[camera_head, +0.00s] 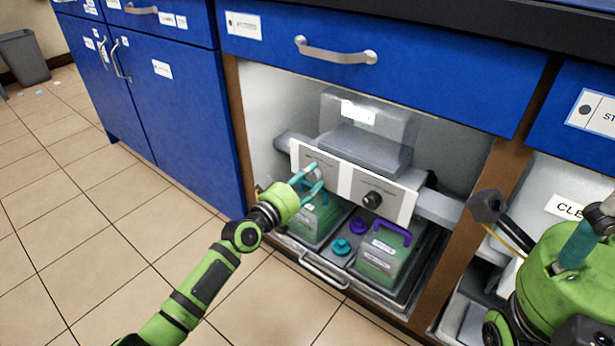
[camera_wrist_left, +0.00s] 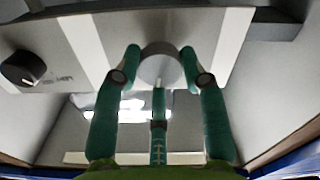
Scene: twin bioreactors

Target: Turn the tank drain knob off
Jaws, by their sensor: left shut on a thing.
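A pale panel (camera_head: 343,187) with white label plates runs across the open cabinet in the head view. My left gripper (camera_head: 314,180) reaches to the panel's left part. In the left wrist view its teal fingers close on both sides of a round grey knob (camera_wrist_left: 160,62), with a third finger below. The panel print by this knob is too small to read. A black knob (camera_head: 372,200) sits to the right on the same panel and also shows in the left wrist view (camera_wrist_left: 22,69); nothing touches it. My right gripper (camera_head: 578,245) is partly seen at the right edge.
Below the panel, a tray holds a teal-handled green container (camera_head: 311,222), a purple-handled one (camera_head: 385,258) and small teal (camera_head: 341,247) and purple (camera_head: 358,227) pieces. A grey tank (camera_head: 366,130) stands behind. Cabinet posts flank the opening.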

